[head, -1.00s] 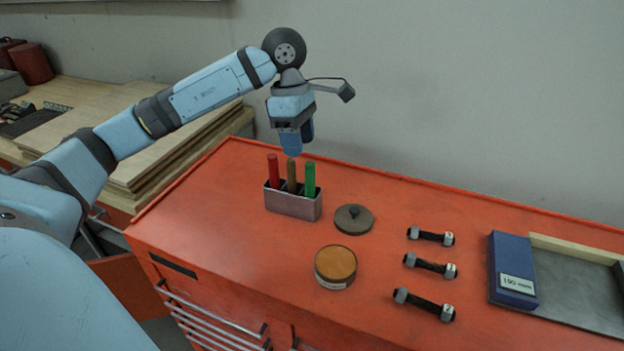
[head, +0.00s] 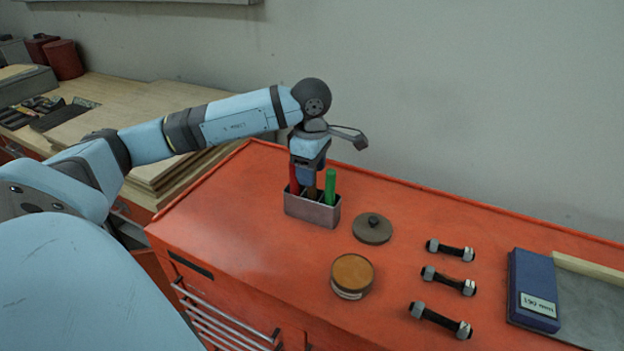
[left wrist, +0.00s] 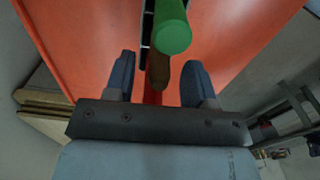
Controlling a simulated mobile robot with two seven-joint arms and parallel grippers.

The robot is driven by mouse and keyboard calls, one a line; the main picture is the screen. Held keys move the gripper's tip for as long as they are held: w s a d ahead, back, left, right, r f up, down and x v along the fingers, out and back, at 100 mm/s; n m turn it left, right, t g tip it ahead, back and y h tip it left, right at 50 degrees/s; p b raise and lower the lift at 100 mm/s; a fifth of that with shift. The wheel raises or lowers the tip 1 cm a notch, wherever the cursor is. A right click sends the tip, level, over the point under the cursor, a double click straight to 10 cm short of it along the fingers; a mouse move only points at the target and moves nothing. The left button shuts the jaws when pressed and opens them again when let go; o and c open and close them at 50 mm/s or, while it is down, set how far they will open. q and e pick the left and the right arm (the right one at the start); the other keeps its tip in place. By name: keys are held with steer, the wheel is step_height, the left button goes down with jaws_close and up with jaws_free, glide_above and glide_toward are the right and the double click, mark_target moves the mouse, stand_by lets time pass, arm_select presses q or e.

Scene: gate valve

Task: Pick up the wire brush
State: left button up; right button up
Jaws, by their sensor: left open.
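A grey metal holder (head: 312,210) stands on the red cabinet top with three upright handles: red (head: 294,180), brown (head: 311,193) and green (head: 330,186). I take the brown one in the middle as the wire brush; its bristles are hidden in the holder. My left gripper (head: 308,178) points down over the holder, at the brown handle. In the left wrist view my left gripper (left wrist: 158,72) is open, with one finger on each side of the brown handle (left wrist: 160,73) and a visible gap to each. The green handle (left wrist: 172,36) is just beyond. My right gripper is out of view.
A round dark lid (head: 372,229) and an open-looking tin (head: 352,274) lie right of the holder. Several stud bolts (head: 450,250) and a blue box (head: 533,290) are further right. The wall (head: 450,100) rises behind the cabinet (head: 240,230).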

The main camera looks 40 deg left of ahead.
mark_target(312, 192)
arm_select(q)
steer(key=shift+f, duration=1.5)
jaws_close()
steer(key=shift+r, duration=0.1)
